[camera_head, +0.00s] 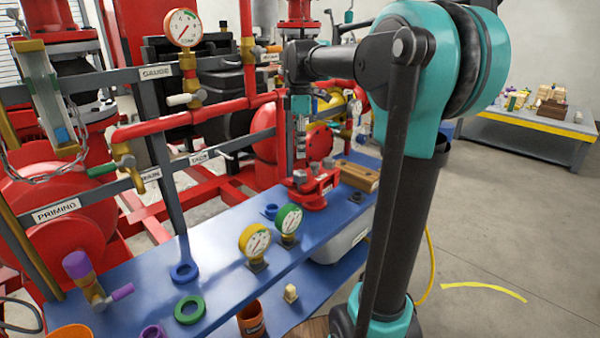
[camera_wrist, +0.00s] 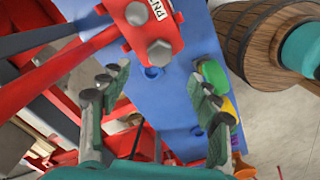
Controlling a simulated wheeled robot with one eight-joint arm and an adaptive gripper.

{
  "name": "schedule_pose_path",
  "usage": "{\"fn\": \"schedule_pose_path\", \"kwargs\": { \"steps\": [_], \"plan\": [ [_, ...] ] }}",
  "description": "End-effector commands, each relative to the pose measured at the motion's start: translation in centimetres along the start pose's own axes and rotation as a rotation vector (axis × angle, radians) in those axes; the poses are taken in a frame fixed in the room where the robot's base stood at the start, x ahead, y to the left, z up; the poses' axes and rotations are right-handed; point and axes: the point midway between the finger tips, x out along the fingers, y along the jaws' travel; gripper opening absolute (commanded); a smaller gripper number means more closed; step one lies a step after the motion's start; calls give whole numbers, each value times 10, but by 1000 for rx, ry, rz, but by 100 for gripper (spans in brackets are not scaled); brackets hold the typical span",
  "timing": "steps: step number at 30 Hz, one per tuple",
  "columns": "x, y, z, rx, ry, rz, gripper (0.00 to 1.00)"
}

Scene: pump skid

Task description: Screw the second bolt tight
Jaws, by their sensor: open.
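A red flanged block (camera_head: 314,190) sits on the blue bench, and it also shows in the wrist view (camera_wrist: 128,30) with a partly visible "PN" label. A grey hex bolt head (camera_wrist: 160,52) is on its near end. A second grey bolt head (camera_wrist: 135,13) is farther along the block, near the picture's top edge. How far either bolt is screwed in cannot be told. My gripper (camera_wrist: 165,72) is open and empty, with the near bolt head in view between its fingertips. In the head view my gripper (camera_head: 300,150) points down above the block, apart from it.
The blue bench (camera_head: 222,262) carries a yellow gauge (camera_head: 255,244), a green gauge (camera_head: 288,222), a blue ring (camera_head: 184,272) and a green ring (camera_head: 189,310). Red piping (camera_head: 190,120) runs close on the left.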

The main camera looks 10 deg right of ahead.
Motion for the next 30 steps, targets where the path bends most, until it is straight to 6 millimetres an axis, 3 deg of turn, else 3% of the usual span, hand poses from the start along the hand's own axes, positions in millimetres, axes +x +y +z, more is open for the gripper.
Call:
{"fn": "schedule_pose_path", "kwargs": {
  "steps": [9,15,21,30],
  "plan": [
    [58,0,0,1,0,0,62],
    [86,0,0,1,0,0,62],
    [100,0,0,1,0,0,62],
    [102,0,0,1,0,0,62]
  ]
}}
